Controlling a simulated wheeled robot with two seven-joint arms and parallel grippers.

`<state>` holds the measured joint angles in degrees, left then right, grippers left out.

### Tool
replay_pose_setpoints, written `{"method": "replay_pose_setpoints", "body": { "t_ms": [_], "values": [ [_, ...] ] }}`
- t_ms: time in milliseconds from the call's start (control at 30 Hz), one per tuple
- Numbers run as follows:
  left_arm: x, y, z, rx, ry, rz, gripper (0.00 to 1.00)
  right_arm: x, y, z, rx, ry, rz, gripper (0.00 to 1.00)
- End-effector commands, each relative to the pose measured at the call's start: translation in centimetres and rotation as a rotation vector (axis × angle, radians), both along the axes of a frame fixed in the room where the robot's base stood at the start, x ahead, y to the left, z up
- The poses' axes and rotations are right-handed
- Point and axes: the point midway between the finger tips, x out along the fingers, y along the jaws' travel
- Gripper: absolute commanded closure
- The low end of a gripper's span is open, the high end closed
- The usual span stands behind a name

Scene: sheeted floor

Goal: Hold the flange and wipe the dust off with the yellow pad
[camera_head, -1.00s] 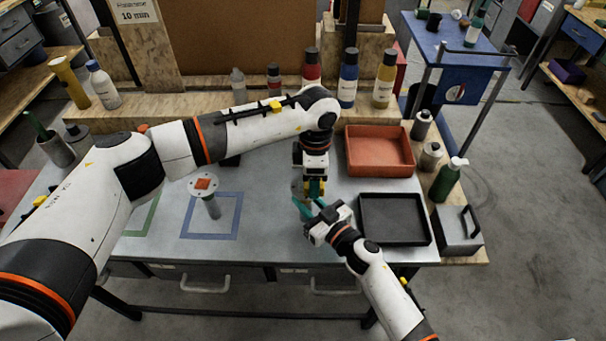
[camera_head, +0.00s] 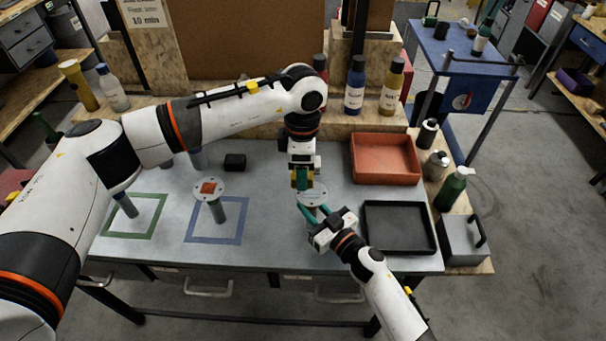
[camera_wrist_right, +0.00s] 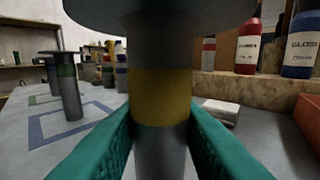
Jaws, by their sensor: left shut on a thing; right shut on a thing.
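A flange with a pale round disc (camera_head: 312,196) on a grey stem is held upright by my right gripper (camera_head: 318,214). In the right wrist view, its teal fingers close on the stem (camera_wrist_right: 161,145) around and below a yellow band, with the dark disc underside above. My left gripper (camera_head: 301,186) is shut on the yellow pad (camera_head: 295,180), at the disc's upper-left edge. I cannot tell whether the pad touches the disc. Any dust on the disc is too small to make out.
Another flange (camera_head: 219,211) with an orange patch on top stands at the blue outline. A further stem (camera_head: 126,206) stands at the green outline, its top hidden by my left arm. A red tray (camera_head: 385,178) and a black tray (camera_head: 398,228) lie to the right. Bottles line the back.

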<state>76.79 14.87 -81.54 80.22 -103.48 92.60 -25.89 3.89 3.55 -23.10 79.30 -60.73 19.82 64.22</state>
Motion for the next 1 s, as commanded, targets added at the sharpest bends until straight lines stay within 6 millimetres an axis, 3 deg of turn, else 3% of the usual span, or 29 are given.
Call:
{"method": "replay_pose_setpoints", "body": {
  "t_ms": [300, 800, 833, 1000],
  "values": [
    [0.0, 0.0, 2.6, 0.0, -0.001, 0.0, 0.69, 0.0, 0.0, -0.1, -0.001, 0.001, 0.0, 1.0],
    [0.0, 0.0, 2.8, -0.001, -0.001, 0.0, 0.69, 0.0, 0.0, -0.1, -0.001, 0.001, 0.0, 1.0],
    [0.0, 0.0, 2.8, -0.001, -0.001, 0.0, 0.69, 0.0, 0.0, 0.0, 0.001, -0.001, 0.0, 0.7],
    [0.0, 0.0, 2.8, -0.001, -0.001, 0.0, 0.69, 0.0, 0.0, 0.0, 0.0, 0.0, 0.0, 0.46]
  ]
}}
